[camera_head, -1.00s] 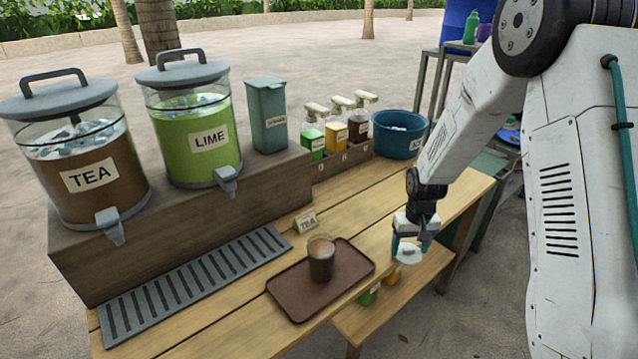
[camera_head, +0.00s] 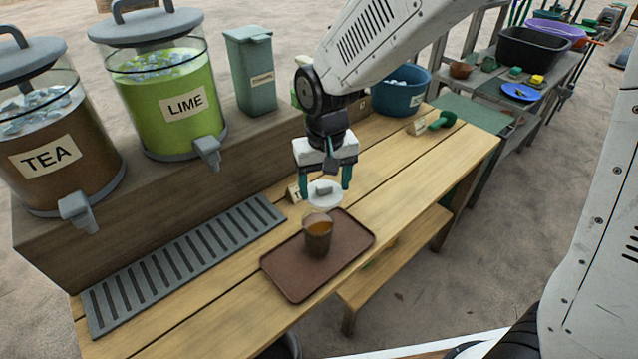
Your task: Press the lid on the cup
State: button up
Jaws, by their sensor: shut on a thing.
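A clear cup (camera_head: 318,236) with a brown drink stands upright on a brown tray (camera_head: 290,275) on the wooden table. My gripper (camera_head: 325,188) has teal fingers and is shut on a pale, round lid (camera_head: 325,196) with a small knob. The lid is above the cup and slightly behind it in the picture; a gap seems to remain between lid and rim, though the exact gap is hard to tell. The cup is open at the top.
A small card (camera_head: 294,193) stands behind the tray, partly hidden by my gripper. A grey drip grate (camera_head: 185,262) lies to the left. Tea (camera_head: 58,150) and lime (camera_head: 170,100) dispensers stand on a raised wooden step.

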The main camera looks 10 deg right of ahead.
aim_at(318, 199)
jog(key=shift+s+a+r, duration=0.3)
jog(key=shift+s+a, duration=0.05)
jog(key=shift+s, duration=0.15)
jog(key=shift+s+a+r, duration=0.25)
jog(key=shift+s+a, duration=0.1)
jog(key=shift+s, duration=0.1)
jog(key=shift+s+f, duration=0.1)
jog(key=shift+f, duration=3.05)
jog(key=shift+a+f, duration=0.1)
jog(key=shift+f, duration=0.05)
jog(key=o, duration=1.1)
jog(key=shift+o, duration=0.2)
jog(key=shift+r, duration=3.5)
